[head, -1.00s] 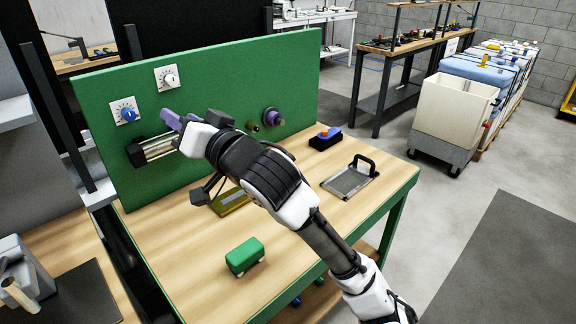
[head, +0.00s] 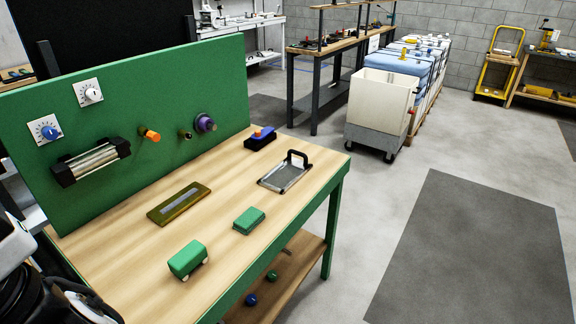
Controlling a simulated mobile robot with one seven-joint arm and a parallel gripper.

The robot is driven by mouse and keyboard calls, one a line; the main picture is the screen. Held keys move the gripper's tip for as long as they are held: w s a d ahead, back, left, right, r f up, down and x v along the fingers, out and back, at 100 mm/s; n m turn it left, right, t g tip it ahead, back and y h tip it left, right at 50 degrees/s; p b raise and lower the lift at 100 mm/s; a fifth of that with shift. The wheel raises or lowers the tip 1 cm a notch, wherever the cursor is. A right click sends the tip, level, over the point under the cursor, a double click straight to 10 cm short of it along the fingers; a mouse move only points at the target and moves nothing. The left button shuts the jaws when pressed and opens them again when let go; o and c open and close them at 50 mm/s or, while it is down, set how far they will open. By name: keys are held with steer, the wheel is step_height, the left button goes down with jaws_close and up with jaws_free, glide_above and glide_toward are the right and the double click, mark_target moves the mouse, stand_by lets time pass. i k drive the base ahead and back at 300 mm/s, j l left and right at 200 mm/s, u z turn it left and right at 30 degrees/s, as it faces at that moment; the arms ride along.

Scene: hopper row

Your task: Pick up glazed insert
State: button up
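The object that best fits the glazed insert is a flat olive-yellow frame (head: 179,204) with a long grey pane in its middle. It lies flat on the wooden top of the green bench (head: 262,192), in front of the upright green panel (head: 200,80). It is fully in view, with nothing on it. White and black parts of my arm show at the lower left corner, apart from the frame. My gripper's fingertips are not in view.
A green block with light feet (head: 188,259), a flatter green block (head: 249,220), a grey plate with a black handle (head: 286,172) and a blue-black block (head: 260,138) stand on the bench. The panel carries knobs and a metal bar (head: 92,163). Floor to the right is clear.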

mark_target(279, 179)
steer(key=i+l, duration=0.45)
steer(key=l, duration=0.15)
steer(key=i+l, duration=0.4)
steer(key=l, duration=0.15)
steer(key=i+l, duration=0.45)
steer(key=l, duration=0.15)
steer(key=i+l+u, duration=0.1)
steer(key=i+l, duration=0.5)
steer(key=l, duration=0.25)
steer(key=i+u, duration=0.1)
steer(key=u, duration=1.2)
steer(key=i+j+u, duration=0.1)
steer(key=i+u, duration=0.35)
